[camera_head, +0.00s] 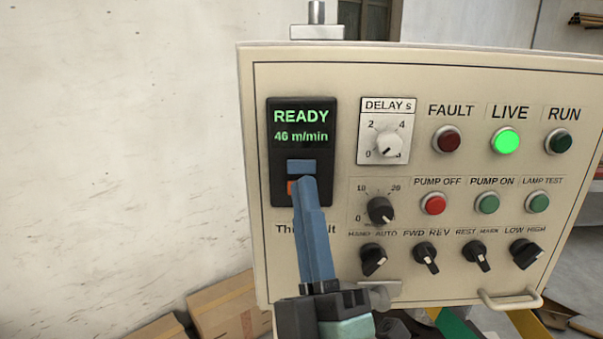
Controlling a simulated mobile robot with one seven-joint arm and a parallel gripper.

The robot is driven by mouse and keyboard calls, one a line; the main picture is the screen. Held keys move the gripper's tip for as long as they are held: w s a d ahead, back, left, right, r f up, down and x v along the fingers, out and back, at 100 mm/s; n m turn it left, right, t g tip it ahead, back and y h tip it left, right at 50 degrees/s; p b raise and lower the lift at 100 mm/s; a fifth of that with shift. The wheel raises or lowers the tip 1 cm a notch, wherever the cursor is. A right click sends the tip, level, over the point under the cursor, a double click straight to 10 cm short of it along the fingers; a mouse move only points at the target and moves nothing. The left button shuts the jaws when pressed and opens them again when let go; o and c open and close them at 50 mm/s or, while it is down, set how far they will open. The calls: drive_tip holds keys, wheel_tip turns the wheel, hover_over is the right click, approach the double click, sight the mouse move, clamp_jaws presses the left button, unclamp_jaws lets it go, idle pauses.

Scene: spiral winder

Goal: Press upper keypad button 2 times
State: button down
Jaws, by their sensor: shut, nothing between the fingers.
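The keypad is a black module (325,160) at the left of a cream control panel, with a green display (301,125) reading "READY" and "46 m/min". Below the display is a blue block (300,166), which appears to be the upper keypad button. An orange button (291,187) sits under it, mostly hidden behind my gripper. My gripper (305,182) is shut and empty, its blue fingers reaching up from the bottom of the view. Their tips overlap the lower edge of the blue block in the picture. I cannot tell whether they touch it.
The cream panel (420,75) also carries a delay dial (387,146), a lit green LIVE lamp (506,140), a red PUMP OFF button (433,203) and several black knobs. A handle (510,300) sticks out at the lower right. Cardboard boxes (225,305) stand at the lower left.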

drive_tip(key=shift+w, duration=1.45)
idle(1.0)
drive_tip(key=shift+w+b, duration=0.3)
drive_tip(key=shift+w, duration=0.1)
drive_tip(key=shift+w, duration=0.4)
idle(0.5)
drive_tip(key=shift+s, duration=0.15)
drive_tip(key=shift+s+p, duration=0.3)
drive_tip(key=shift+s, duration=0.4)
drive_tip(key=shift+s+p, duration=0.85)
drive_tip(key=shift+s, duration=1.65)
